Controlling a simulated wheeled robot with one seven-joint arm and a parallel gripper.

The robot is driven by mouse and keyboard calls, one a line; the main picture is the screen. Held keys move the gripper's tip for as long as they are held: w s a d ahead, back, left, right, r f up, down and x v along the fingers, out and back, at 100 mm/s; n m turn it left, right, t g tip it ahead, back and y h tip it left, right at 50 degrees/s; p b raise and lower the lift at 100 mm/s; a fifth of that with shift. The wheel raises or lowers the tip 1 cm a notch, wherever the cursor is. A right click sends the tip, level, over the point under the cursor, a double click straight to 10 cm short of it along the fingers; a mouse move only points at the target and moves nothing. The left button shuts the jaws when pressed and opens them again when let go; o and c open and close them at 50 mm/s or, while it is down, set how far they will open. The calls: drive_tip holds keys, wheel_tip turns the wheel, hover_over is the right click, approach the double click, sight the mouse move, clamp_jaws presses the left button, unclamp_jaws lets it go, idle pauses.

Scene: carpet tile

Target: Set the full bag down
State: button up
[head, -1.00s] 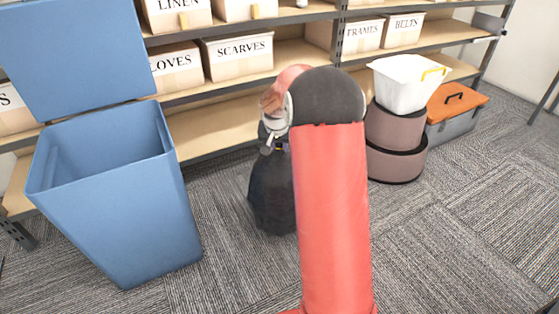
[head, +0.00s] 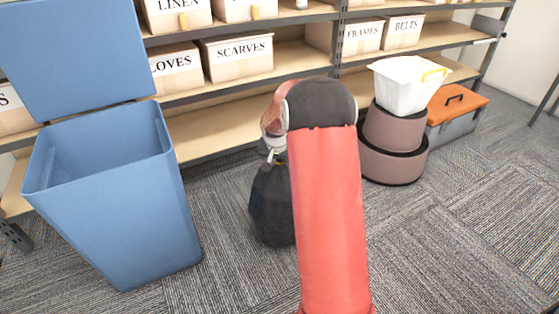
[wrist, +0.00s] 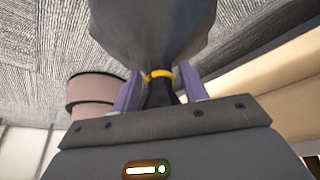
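The full bag (head: 270,207) is dark grey-black, upright, and partly hidden behind my red arm in the head view. In the wrist view the bag (wrist: 155,35) fills the top middle, with a yellow tie (wrist: 159,75) round its gathered neck. My gripper (wrist: 161,88) has its two purple fingers on either side of the neck, just at the tie, and is shut on it. In the head view my gripper is mostly hidden by my arm. The bag's bottom is at or close above the carpet; I cannot tell whether it touches.
A blue bin (head: 115,205) with its lid raised stands at left. Shelving with labelled boxes (head: 238,57) runs behind. At right are stacked brown round boxes (head: 393,165) under a white basket (head: 405,88), and an orange-lidded toolbox (head: 455,118). Carpet (head: 450,240) at front right is clear.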

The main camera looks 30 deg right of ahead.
drive_tip(key=shift+r, duration=0.25)
drive_tip(key=s+a+r+n+p, duration=0.1)
drive_tip(key=s+a+r, duration=0.35)
drive_tip(key=r, duration=0.45)
drive_tip(key=s+a+r+p, duration=0.1)
drive_tip(key=s+a+r, duration=0.2)
drive_tip(key=s+r, duration=0.4)
drive_tip(key=s+a+r+n+y, duration=0.1)
drive_tip(key=s+a+n, duration=0.1)
drive_tip(key=s, duration=0.6)
drive_tip(key=s+a+r+n+t, duration=0.1)
drive_tip(key=s+a+n, duration=0.1)
drive_tip(key=s+a, duration=0.3)
drive_tip(key=s+a+r+n+y, duration=0.1)
drive_tip(key=s+a+r, duration=0.1)
drive_tip(key=s, duration=0.9)
drive_tip(key=shift+a+n+t+y, duration=0.3)
drive_tip(key=shift+a+n+t, duration=0.1)
drive_tip(key=shift+a, duration=0.4)
drive_tip(key=shift+r, duration=0.1)
